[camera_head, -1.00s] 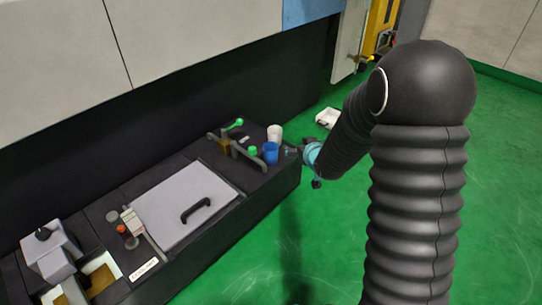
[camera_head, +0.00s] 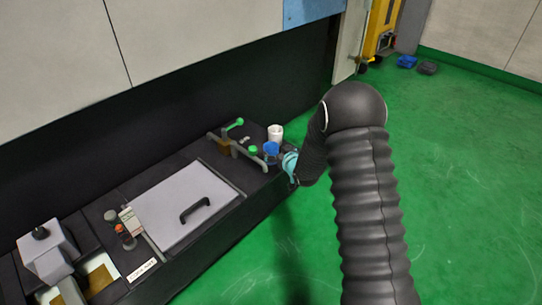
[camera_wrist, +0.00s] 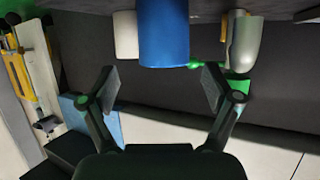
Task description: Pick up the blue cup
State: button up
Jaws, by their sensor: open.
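The blue cup (camera_head: 271,148) stands upright on the dark bench top near its right end, partly hidden by my gripper (camera_head: 284,158) in the head view. A white cup (camera_head: 275,132) stands just behind it. In the wrist view the blue cup (camera_wrist: 163,35) is large at the top centre, with the white cup (camera_wrist: 125,35) to its left. My gripper (camera_wrist: 158,82) is open there, its fingers apart and empty. The cup lies beyond the fingertips, in line with the space between them. In the head view my gripper is at the cup's right side; exact contact is unclear.
A grey pipe fitting with green knobs (camera_head: 237,146) sits close left of the cups. A light lid with a black handle (camera_head: 184,206) covers the bench's middle. Green floor (camera_head: 450,170) lies open to the right. A dark wall recess is behind the bench.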

aim_at(269, 146)
jog(key=shift+a+x, duration=0.2)
jog(key=shift+x, duration=2.5)
jog(key=shift+s, duration=0.1)
jog(key=c, duration=1.2)
